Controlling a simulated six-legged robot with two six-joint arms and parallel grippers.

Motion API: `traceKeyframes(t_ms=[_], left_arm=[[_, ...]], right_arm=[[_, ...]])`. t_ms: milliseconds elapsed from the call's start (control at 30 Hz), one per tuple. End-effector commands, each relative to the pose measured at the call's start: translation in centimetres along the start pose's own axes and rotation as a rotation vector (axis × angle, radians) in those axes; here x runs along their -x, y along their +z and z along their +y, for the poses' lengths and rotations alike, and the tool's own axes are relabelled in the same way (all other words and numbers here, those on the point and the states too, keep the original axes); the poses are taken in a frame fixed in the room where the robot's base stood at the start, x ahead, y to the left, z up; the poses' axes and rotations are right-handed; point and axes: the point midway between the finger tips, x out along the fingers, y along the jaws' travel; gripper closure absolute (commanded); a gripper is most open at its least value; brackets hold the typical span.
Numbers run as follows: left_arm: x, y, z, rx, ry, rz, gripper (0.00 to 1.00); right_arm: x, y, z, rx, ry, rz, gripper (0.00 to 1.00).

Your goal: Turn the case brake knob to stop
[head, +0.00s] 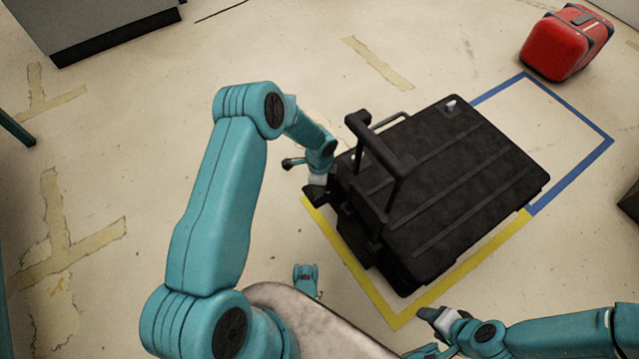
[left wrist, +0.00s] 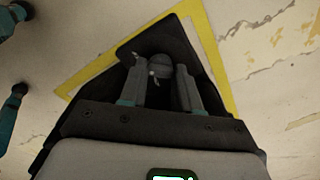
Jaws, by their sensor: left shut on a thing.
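The large black case (head: 470,175) lies on the floor at the middle right of the head view, its raised pull handle (head: 385,150) at the near left end. My left gripper (head: 318,193) is low against the case's left end, and the case partly hides it. In the left wrist view, my left gripper (left wrist: 163,85) has its two grey fingers on either side of a dark grey rounded knob (left wrist: 159,65), shut on it. The knob's markings cannot be read, and it is hidden in the head view. My right gripper (head: 436,316) is apart from the case, near the yellow line.
Yellow tape (head: 400,316) and blue tape (head: 570,193) outline floor areas around and beyond the case. A red suitcase (head: 565,45) stands at the top right. A grey cabinet (head: 90,30) is at the top left.

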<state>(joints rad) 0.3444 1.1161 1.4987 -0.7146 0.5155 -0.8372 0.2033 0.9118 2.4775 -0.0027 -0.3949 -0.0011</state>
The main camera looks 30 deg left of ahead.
Motion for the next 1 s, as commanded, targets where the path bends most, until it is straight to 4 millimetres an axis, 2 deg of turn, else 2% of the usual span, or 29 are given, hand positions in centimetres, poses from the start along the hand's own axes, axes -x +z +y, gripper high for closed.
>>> traceKeyframes(t_ms=[233,700,733,767,1000], left_arm=[[0.03,-0.01,0.0,-0.062,0.0,0.0,0.99],[0.03,-0.03,-0.01,-0.076,-0.001,0.0,0.99],[0.03,-0.03,-0.01,-0.076,-0.001,0.0,0.65],[0.03,-0.03,-0.01,-0.077,-0.001,0.0,0.57],[0.02,-0.02,-0.01,-0.075,-0.001,0.0,0.57]], right_arm=[[0.05,0.05,-0.02,0.0,0.0,-0.002,0.41],[0.05,0.05,-0.01,0.0,0.0,-0.002,0.41],[0.05,0.05,-0.02,0.0,0.0,-0.002,0.41],[0.05,0.05,-0.01,0.0,0.0,-0.002,0.41],[0.05,0.05,-0.02,0.0,0.0,-0.002,0.41]])
